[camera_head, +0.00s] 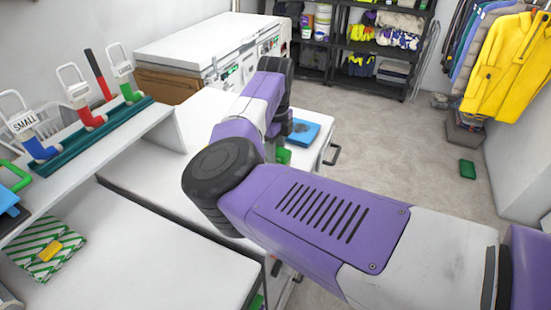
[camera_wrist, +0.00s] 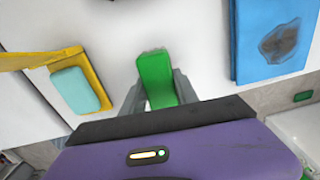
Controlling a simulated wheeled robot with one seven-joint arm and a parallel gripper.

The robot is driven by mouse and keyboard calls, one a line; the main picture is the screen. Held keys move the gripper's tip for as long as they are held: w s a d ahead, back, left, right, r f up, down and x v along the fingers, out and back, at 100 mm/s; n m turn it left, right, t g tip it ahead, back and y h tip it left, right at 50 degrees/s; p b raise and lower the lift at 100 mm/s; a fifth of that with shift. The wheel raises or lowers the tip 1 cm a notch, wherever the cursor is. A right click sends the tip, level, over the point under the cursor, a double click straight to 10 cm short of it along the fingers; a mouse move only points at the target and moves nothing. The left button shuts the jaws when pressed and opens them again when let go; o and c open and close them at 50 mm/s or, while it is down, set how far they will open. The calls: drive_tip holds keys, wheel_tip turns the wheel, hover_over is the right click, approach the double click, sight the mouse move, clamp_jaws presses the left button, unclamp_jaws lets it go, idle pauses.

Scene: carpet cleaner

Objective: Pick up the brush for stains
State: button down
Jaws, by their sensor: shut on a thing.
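A green, block-shaped thing, taken to be the brush (camera_wrist: 155,78), is between the two grey fingers of my gripper (camera_wrist: 158,92) in the wrist view. The fingers touch its sides, and my gripper is shut on it. Its bristles are hidden. It is over the white worktop, and I cannot tell whether it still touches the top. In the head view only a small green part of it (camera_head: 284,155) shows beside my arm, which hides the gripper.
A blue cloth (camera_wrist: 262,22) with a dark stain lies to the right. A yellow item (camera_wrist: 83,57) with a teal sponge (camera_wrist: 75,90) lies to the left. A shelf with labelled handled tools (camera_head: 122,73) stands at left. A green item (camera_head: 467,170) lies on the open carpet.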

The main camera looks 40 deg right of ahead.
wheel_tip(320, 180, up, 18)
drive_tip(key=b, duration=0.2)
drive_tip(key=shift+f+b, duration=0.2)
drive_tip(key=shift+b, duration=0.1)
